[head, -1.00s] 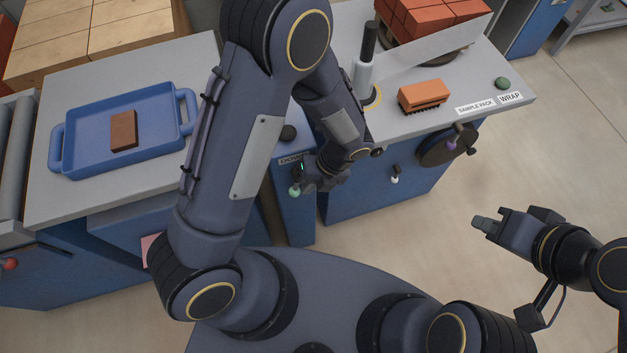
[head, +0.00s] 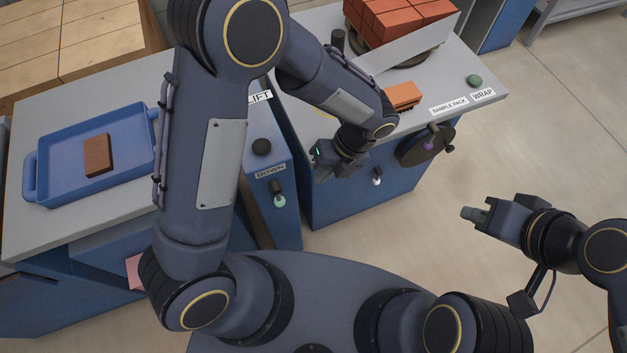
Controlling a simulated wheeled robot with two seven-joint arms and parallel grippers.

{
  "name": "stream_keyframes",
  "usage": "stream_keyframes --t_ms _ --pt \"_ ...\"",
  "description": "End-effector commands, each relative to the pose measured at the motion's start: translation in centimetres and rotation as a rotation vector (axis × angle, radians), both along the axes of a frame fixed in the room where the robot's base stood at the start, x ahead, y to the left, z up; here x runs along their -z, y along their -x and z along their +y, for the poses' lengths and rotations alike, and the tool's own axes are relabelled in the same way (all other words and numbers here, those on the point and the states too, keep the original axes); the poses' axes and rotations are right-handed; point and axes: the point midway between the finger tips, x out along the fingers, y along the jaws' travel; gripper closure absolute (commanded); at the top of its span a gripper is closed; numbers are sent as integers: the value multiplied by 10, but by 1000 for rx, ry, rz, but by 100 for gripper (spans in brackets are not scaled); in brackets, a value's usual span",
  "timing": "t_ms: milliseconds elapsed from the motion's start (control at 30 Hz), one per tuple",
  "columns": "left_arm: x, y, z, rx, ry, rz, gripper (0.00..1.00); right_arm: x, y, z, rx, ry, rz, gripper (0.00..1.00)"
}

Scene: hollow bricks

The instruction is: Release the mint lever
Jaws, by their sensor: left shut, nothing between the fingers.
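The mint lever (head: 279,200) is a dark handle with a mint-green knob. It hangs on the front of the narrow blue cabinet, below the DOWN label (head: 270,171). My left gripper (head: 318,172) is to the right of the lever and apart from it, in front of the gap by the right-hand cabinet. It is shut and empty. My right gripper (head: 472,214) is over open floor at the right, far from the lever. Whether its fingers are parted is too unclear to tell.
A blue tray (head: 45,168) with a brown brick (head: 97,155) is on the left table. On the right table are an orange brick (head: 403,96), stacked red bricks (head: 395,18) and a green button (head: 473,80). A white-knobbed lever (head: 377,180) and a purple-knobbed crank (head: 428,145) are on its front.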

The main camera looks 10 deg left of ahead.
Motion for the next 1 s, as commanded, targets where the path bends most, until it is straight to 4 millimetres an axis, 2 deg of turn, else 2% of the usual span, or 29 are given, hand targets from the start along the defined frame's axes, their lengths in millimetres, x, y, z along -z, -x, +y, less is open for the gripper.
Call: stream_keyframes --t_ms 100,400,467,533,667,767,1000 --pt "-8 -2 -4 0 1 -2 100 -1 0 0 0 0 0 91" --pt "-11 -2 -3 -10 3 -4 100 -1 0 0 0 0 0 91" --pt "-18 -3 0 -49 13 -18 100 -3 0 0 0 0 0 91" --pt "-32 -3 9 -146 37 -51 100 -6 0 0 0 0 0 91" --pt "-75 0 36 -479 110 -151 100 -14 0 0 0 0 0 91" --pt "-110 10 62 -809 175 -229 100 -20 0 0 0 0 0 91" --pt "-175 47 114 -1612 320 -344 100 -35 0 0 0 0 0 91"
